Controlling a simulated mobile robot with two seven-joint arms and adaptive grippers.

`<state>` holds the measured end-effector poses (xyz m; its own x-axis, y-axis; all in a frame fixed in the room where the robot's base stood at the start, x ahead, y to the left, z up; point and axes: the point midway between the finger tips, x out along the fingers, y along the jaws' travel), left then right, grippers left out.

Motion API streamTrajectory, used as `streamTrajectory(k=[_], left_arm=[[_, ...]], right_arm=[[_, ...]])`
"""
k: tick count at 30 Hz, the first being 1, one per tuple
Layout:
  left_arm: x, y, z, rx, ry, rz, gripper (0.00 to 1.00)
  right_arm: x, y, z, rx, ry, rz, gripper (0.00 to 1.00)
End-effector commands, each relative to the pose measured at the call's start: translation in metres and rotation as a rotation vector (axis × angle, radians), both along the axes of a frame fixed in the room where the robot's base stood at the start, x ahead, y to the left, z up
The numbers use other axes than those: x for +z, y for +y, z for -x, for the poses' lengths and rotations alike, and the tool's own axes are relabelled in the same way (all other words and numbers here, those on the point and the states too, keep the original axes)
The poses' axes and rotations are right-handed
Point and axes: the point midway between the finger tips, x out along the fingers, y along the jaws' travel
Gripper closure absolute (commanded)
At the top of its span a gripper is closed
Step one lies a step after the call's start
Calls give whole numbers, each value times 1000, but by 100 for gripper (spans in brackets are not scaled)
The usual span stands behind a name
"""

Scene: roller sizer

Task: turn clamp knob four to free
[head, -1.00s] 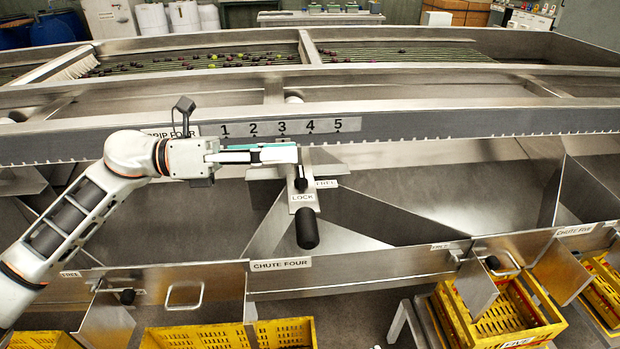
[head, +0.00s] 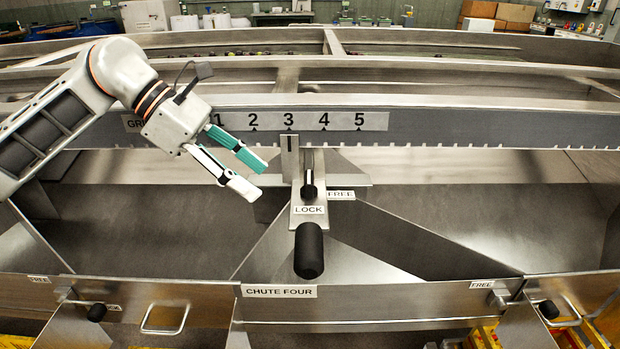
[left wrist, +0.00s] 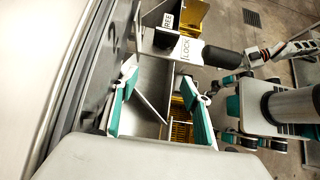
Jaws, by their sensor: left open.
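Clamp four is a metal bracket under the graduated rail, with a LOCK plate (head: 309,210) in front and a FREE label (head: 341,194) to its right. Its small black knob (head: 309,190) stands just above the LOCK plate, in line with it. A large black handle (head: 309,252) hangs below. My left gripper (head: 261,180) is open and empty, left of the clamp and apart from it, fingers angled down to the right. In the left wrist view, the small black knob (left wrist: 163,38) and LOCK plate (left wrist: 187,50) lie beyond the open fingers. My right gripper is not seen.
The grip scale (head: 289,121) numbered 1 to 5 runs along the rail above the clamp. A CHUTE FOUR panel (head: 280,291) lies below. Sloping metal chute walls flank the clamp. Other black handles (head: 97,312) are at lower left and right.

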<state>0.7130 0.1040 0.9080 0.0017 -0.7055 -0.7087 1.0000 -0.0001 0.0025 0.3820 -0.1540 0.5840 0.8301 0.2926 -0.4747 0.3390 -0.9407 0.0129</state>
Motion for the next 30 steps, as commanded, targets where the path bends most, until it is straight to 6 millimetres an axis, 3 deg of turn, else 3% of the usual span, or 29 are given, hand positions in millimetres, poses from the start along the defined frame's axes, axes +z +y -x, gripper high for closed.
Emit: streamTrajectory(k=[9, 15, 20, 30], left_arm=[[-6, -65, 0, -5, 6, 3, 51], [-4, -93, 0, -1, 6, 3, 51], [-11, -101, 0, 0, 7, 2, 51], [-8, -103, 0, 0, 1, 2, 54]], right_arm=[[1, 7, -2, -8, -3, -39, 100], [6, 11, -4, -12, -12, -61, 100], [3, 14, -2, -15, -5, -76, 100], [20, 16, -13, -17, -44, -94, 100]])
